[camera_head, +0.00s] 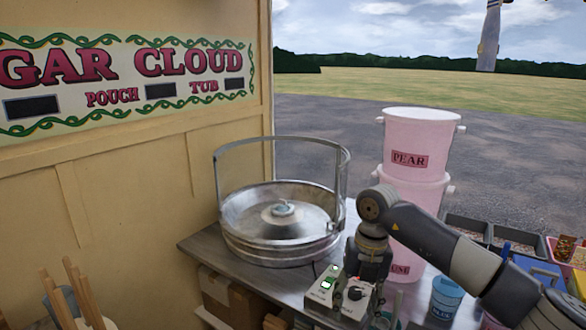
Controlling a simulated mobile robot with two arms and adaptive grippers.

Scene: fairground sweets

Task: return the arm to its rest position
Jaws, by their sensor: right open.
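My right arm (433,241) comes in from the right and bends down at the wrist over the metal counter. My right gripper (366,278) points down beside a small control box (340,296) with a black knob and a green-lit switch. The jaws are open; their tips are small and partly hidden, and I see nothing held between them. I cannot tell whether the tips touch the box. My left gripper is not in view.
A round metal floss bowl (262,222) with a raised guard stands left of the gripper. Stacked pink tubs (425,130) stand close behind the arm. A blue cup (446,297) and trays (468,228) crowd the right. Wooden sticks (78,285) stand at lower left.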

